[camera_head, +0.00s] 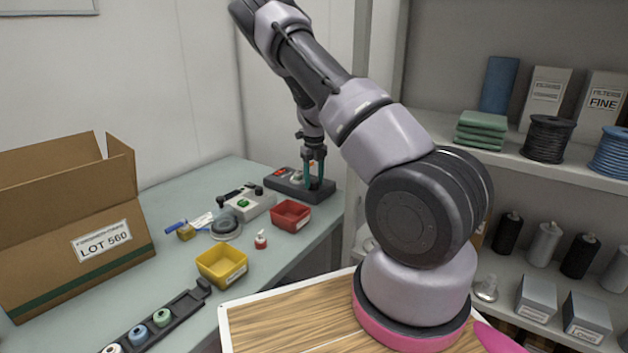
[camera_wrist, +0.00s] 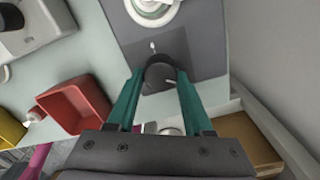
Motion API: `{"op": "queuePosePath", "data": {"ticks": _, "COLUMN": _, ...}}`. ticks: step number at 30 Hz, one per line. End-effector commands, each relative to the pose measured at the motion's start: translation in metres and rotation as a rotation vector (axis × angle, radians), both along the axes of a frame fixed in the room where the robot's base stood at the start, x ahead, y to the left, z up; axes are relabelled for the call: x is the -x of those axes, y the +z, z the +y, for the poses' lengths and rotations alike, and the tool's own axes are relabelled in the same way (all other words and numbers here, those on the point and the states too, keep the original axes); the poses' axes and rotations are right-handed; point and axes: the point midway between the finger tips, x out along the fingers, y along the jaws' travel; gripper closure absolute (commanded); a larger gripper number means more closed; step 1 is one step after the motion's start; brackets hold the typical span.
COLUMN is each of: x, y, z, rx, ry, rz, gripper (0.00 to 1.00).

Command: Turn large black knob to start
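The large black knob (camera_wrist: 158,76) sits on a dark grey panel (camera_wrist: 196,45) in the wrist view. My gripper (camera_wrist: 160,74) has its teal fingertips on either side of the knob. They look very close to its sides, but I cannot tell whether they touch it. A small white mark shows on the panel above the knob, and another pale mark shows at its lower right. In the head view my gripper (camera_head: 315,178) points down over the right end of the dark panel box (camera_head: 290,184), and its fingers largely hide the knob.
A red bin (camera_head: 291,215) stands close in front of the panel. A large cardboard box (camera_head: 75,230) is at left. Shelves with spools are at right.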

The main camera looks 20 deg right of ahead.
Motion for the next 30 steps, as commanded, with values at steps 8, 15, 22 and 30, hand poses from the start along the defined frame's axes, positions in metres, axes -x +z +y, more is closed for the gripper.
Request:
{"op": "queuePosePath", "data": {"ticks": 8, "x": 0.0000, "y": 0.0003, "z": 0.0000, "rx": 0.000, "ry": 0.004, "rz": 0.000, "gripper": 1.00}}
{"op": "queuePosePath", "data": {"ticks": 15, "x": 0.0000, "y": 0.0004, "z": -0.0007, "rx": 0.000, "ry": 0.068, "rz": 0.000, "gripper": 1.00}}
{"op": "queuePosePath", "data": {"ticks": 22, "x": -0.0002, "y": 0.0008, "z": -0.0014, "rx": -0.001, "ry": 0.225, "rz": -0.001, "gripper": 1.00}}
{"op": "queuePosePath", "data": {"ticks": 30, "x": -0.0006, "y": 0.0005, "z": -0.0024, "rx": -0.001, "ry": 0.478, "rz": 0.000, "gripper": 1.00}}
